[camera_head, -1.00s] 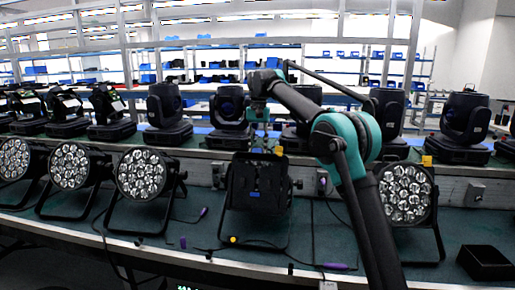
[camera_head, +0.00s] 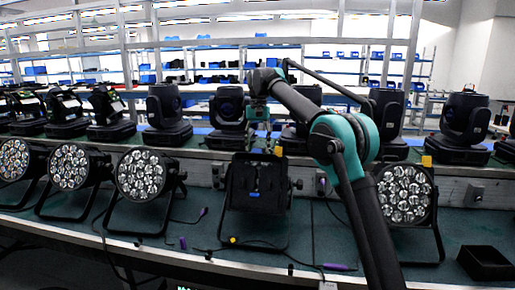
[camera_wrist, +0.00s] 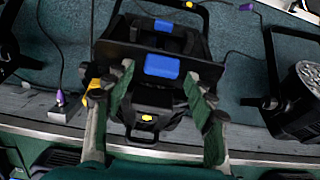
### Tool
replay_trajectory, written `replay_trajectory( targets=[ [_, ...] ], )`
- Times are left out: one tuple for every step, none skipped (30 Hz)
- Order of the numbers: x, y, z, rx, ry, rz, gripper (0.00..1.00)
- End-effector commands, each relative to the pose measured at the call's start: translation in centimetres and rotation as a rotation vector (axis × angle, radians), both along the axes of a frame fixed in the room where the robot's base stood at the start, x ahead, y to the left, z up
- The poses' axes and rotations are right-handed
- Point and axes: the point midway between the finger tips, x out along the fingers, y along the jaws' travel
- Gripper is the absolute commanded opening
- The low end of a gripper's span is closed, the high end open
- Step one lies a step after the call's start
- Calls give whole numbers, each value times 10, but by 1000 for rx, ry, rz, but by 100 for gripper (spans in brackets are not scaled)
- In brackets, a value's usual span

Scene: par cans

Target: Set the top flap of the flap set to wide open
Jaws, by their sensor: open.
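The flap set appears as a black panelled unit on the par can in the middle of the bench (camera_head: 258,178). The wrist view shows its wide dark flap panel (camera_wrist: 115,52) and a blue patch (camera_wrist: 162,66). Which panel is the top flap, and its exact angle, I cannot tell for sure. My gripper (camera_head: 264,138) is at the unit's upper edge in the head view. In the wrist view my gripper (camera_wrist: 158,72) is open, one finger on each side of the blue patch. Whether a finger touches the panel is unclear.
Par cans with lit-looking lens faces stand left (camera_head: 144,174) and right (camera_head: 405,194). Dark moving-head lights (camera_head: 168,112) line the raised shelf behind. Cables and a purple connector (camera_head: 338,267) lie on the bench. An open black box (camera_head: 484,262) sits at right.

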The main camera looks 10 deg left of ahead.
Motion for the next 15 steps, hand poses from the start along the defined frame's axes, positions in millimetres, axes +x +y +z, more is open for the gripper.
replay_trajectory(
  targets=[
    [1, 0, 5, 0, 0, 0, 55],
    [1, 0, 9, 0, 0, 0, 55],
    [2, 0, 15, 0, 0, 0, 55],
    [2, 0, 19, 0, 0, 0, 55],
    [3, 0, 23, 0, 0, 0, 55],
    [4, 0, 28, 0, 0, 0, 55],
    [4, 0, 33, 0, 0, 0, 55],
    [5, 0, 36, 0, 0, 0, 55],
    [5, 0, 42, 0, 0, 0, 55],
    [5, 0, 45, 0, 0, 0, 55],
    [6, 1, 47, 0, 0, 0, 55],
    [7, 1, 51, 0, 0, 0, 55],
    [7, 1, 53, 0, 0, 0, 55],
    [7, 1, 55, 0, 0, 0, 55],
    [8, 1, 57, 0, 0, 0, 55]
  ],
)
